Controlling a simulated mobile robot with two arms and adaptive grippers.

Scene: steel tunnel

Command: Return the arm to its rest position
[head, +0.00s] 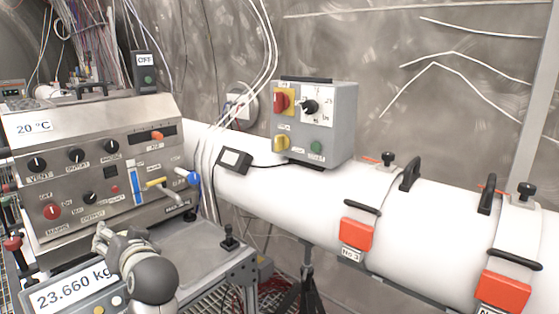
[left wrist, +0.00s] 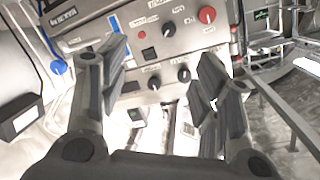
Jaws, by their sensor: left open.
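My left arm (head: 148,276) comes up from the bottom left of the head view, in front of the steel control panel (head: 120,190). Its gripper (head: 103,238) is beside the lower part of the panel, above the scale display that reads 23.660 kg (head: 70,290). In the left wrist view the gripper (left wrist: 163,75) has its two fingers wide apart with nothing between them. The panel (left wrist: 160,45) shows upside down beyond the fingers. My right gripper is in neither view.
The panel carries knobs, a red mains knob (head: 52,212) and a blue-tipped lever (head: 193,178). A small joystick (head: 228,237) stands on the bench to the right. A white pipe (head: 270,190) with red-orange clamps (head: 356,234) runs along the wall, with a grey switch box (head: 336,125) on it.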

